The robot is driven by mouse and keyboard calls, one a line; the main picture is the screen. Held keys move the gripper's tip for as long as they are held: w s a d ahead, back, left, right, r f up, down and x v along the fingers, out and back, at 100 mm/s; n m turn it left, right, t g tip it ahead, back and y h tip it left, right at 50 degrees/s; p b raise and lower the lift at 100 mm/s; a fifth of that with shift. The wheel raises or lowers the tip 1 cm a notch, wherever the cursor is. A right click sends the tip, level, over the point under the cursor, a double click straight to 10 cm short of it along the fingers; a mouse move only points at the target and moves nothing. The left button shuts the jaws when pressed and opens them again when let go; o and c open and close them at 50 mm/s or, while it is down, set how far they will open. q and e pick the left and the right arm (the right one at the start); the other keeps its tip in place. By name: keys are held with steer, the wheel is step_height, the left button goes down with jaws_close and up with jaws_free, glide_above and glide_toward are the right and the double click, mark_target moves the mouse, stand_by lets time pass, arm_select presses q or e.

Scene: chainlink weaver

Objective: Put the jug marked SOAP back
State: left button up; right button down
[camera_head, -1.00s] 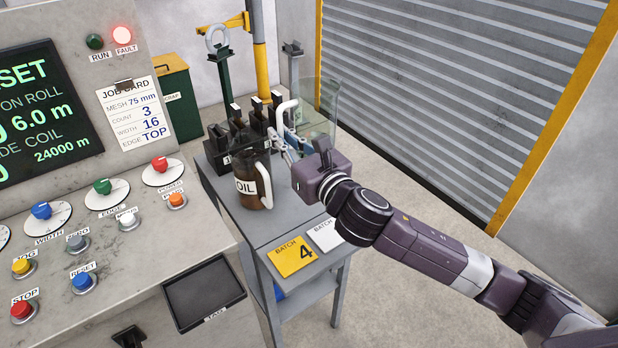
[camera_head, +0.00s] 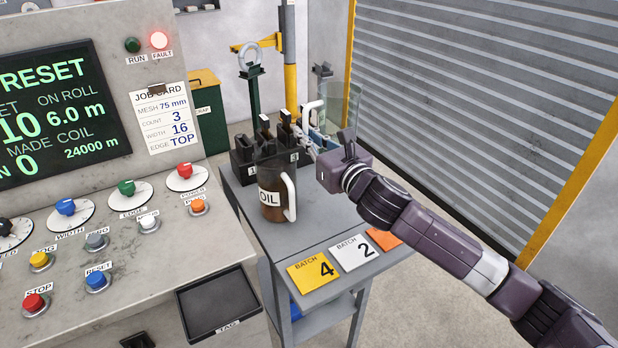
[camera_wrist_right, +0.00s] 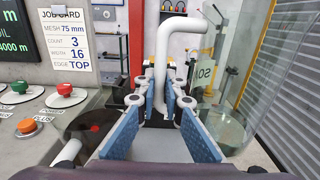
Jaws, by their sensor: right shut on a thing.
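The clear jug marked SOAP shows in the right wrist view (camera_wrist_right: 228,130), with part of its label, "SO", readable sideways. Its white handle (camera_wrist_right: 165,62) rises between my right gripper's fingers (camera_wrist_right: 160,98). In the head view, my right gripper (camera_head: 313,146) is shut on this white handle (camera_head: 309,114) at the back of the grey side table (camera_head: 320,228). The clear jug wall (camera_head: 347,108) shows behind the gripper. The jug's base is hidden, so I cannot tell whether it touches the table. My left gripper is not in view.
A brown jug marked OIL (camera_head: 270,212) stands on the table, left of my right gripper. Black blocks (camera_head: 245,158) stand behind it. Batch cards (camera_head: 314,270) lie along the front edge. The control panel (camera_head: 150,250) is on the left, the shutter (camera_head: 480,90) on the right.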

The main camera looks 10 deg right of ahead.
step_height(320, 180, down, 11)
steer(key=shift+b, duration=0.5)
steer(key=shift+f, duration=0.15)
steer(key=c, duration=2.3)
jaws_free()
